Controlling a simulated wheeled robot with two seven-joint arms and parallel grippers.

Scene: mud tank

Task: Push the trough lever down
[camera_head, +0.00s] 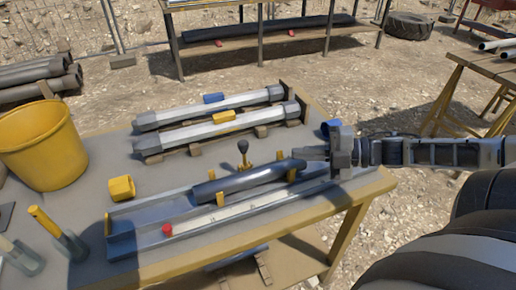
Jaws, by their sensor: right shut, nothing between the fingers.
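The trough (122,243) is a long blue-grey channel on the table, with a dark pipe (245,180) lying along it between yellow brackets. A short lever with a round black knob (243,147) stands upright on a yellow mount at the trough's far side. A small red knob (167,230) sits near the trough's left front end. My right gripper (308,152) comes in from the right, shut and empty, its tips pointing left. It is to the right of the lever, apart from it, close above the pipe's right end. My left gripper is out of view.
Two pale tubes (215,128) lie on wooden blocks behind the trough. A yellow bucket (42,147) stands at the left, a yellow block (121,188) near the trough's left end. Brushes or tools lie at the front left. Bare table (108,160) shows left of the tubes.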

